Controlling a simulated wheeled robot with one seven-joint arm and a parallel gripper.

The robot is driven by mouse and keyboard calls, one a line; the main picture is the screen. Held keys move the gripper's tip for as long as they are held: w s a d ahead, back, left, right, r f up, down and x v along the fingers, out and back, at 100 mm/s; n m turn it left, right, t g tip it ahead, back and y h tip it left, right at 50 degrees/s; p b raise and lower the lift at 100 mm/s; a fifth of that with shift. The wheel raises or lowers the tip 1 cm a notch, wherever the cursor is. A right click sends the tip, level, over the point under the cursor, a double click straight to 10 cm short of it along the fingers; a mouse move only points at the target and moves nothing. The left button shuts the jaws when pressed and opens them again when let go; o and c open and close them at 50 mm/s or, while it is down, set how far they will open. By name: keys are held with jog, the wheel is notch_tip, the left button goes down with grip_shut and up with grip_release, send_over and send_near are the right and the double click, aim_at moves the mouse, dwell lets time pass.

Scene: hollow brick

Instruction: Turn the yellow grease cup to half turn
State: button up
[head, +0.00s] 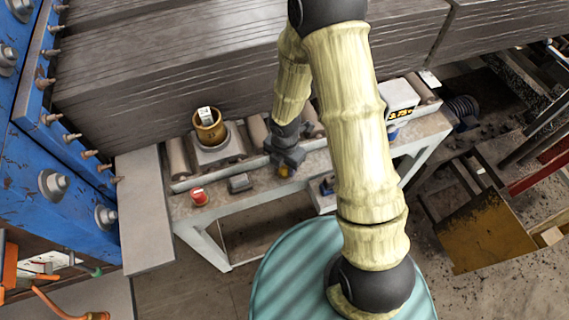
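A small yellow piece, which looks like the yellow grease cup (284,172), shows at the front edge of the roller bench, low down and partly hidden by my gripper. My gripper (284,160) is right at it, reaching down from above with its dark fingers over and around the top of the cup. The view is too small to tell whether the fingers press on it or stand apart from it. The cup's turn position cannot be read.
A brass-coloured pot (210,130) with a white tag stands left on a grey block. A red button (198,195) and a grey box (240,183) sit along the bench (215,206) front. A white display box (399,98) stands right. Grey slabs (180,60) rise behind.

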jog(key=c, duration=0.5)
jog(key=shift+c, duration=0.2)
